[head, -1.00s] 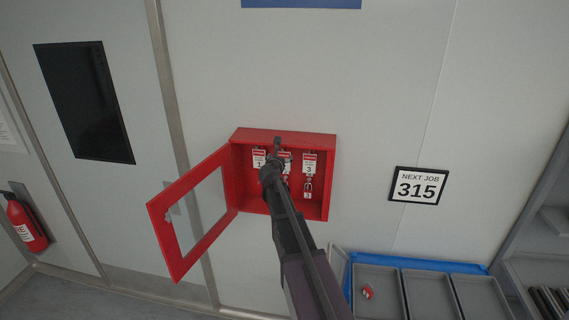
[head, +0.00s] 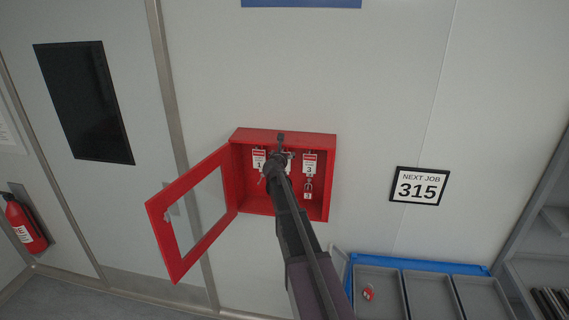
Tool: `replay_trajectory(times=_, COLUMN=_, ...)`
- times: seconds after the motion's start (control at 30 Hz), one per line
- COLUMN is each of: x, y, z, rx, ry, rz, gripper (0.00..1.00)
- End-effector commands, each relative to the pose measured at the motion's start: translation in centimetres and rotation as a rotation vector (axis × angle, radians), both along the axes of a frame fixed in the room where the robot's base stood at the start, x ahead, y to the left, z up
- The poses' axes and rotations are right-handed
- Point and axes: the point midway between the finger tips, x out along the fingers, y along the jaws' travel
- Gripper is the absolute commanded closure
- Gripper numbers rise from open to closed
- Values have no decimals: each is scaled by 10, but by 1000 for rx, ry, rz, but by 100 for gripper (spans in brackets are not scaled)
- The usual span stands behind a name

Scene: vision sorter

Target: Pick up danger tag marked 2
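An open red cabinet (head: 284,136) on the wall holds white-and-red danger tags on hooks. The tag marked 1 (head: 259,161) hangs at the left and the tag marked 3 (head: 310,164) at the right. Between them, the middle tag (head: 291,157) is mostly hidden behind my arm; only a pale sliver shows, and its number cannot be read. My gripper (head: 281,140) is at the middle of the cabinet, in front of the middle tag. Its fingers cannot be made out, so whether it is open or holds anything cannot be told.
The cabinet's glazed red door (head: 160,232) stands open to the left. A padlock (head: 308,190) hangs below tag 3. A blue rack with grey trays (head: 430,284) is at lower right, with a small red item (head: 368,293) in its left tray. A "NEXT JOB 315" sign (head: 418,186) is on the wall.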

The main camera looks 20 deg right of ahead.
Motion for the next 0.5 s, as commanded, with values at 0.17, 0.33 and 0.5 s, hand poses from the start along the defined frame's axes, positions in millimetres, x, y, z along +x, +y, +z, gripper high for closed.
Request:
replay_trajectory(times=0.17, x=14, y=-10, z=-4, rx=0, ry=0, rz=-1, gripper=0)
replay_trajectory(times=0.33, x=16, y=-11, z=-4, rx=0, ry=0, rz=0, gripper=0)
replay_trajectory(times=0.5, x=15, y=-10, z=-4, rx=0, ry=0, rz=0, gripper=0)
